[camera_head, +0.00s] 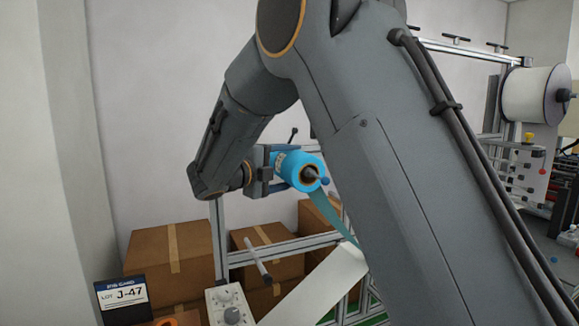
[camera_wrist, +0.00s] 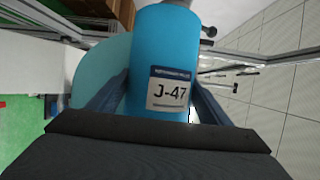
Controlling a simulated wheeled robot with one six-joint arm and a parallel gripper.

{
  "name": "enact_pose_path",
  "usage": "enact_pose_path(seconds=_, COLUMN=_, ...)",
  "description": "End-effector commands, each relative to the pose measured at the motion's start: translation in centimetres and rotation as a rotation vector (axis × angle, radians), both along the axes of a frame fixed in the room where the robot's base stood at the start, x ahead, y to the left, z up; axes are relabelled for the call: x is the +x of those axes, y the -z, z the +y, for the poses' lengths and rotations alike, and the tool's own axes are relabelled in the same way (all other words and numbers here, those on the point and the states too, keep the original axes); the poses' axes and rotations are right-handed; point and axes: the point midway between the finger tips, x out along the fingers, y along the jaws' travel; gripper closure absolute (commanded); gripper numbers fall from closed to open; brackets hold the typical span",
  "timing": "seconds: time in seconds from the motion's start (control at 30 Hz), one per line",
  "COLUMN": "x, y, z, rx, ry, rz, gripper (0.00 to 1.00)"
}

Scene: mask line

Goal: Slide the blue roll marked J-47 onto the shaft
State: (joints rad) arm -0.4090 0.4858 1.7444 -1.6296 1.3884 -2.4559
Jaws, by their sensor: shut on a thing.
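The blue roll marked J-47 (camera_head: 297,165) is held sideways in my gripper (camera_head: 273,168), above the frame. In the wrist view the roll (camera_wrist: 160,45) fills the upper middle, its white J-47 label facing the camera. The fingers of my gripper (camera_wrist: 157,98) press on both sides of it. A shaft (camera_head: 324,181) with a dark bluish tip sticks out of the roll's brown core, so the roll appears to be around it. How far it is seated is hidden. A strip of teal film (camera_head: 330,215) hangs from the roll.
A sign reading LOT J-47 (camera_head: 124,294) stands at lower left, beside a control box with knobs (camera_head: 230,305). A bare rod (camera_head: 258,259) juts out below the roll. Cardboard boxes (camera_head: 170,250) stand behind. A white roll (camera_head: 535,95) hangs on the machine at right.

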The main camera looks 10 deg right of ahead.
Motion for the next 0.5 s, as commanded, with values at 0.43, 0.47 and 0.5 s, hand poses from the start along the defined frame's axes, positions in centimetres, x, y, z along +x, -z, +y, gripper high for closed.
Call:
enact_pose_path(seconds=0.43, x=0.00, y=0.53, z=0.01, rx=0.000, ry=0.000, rz=-0.001, gripper=0.59)
enact_pose_path(seconds=0.47, x=0.01, y=0.53, z=0.00, rx=0.000, ry=0.000, rz=-0.001, gripper=0.59)
enact_pose_path(seconds=0.5, x=0.01, y=0.54, z=0.00, rx=0.000, ry=0.000, rz=-0.001, gripper=0.59)
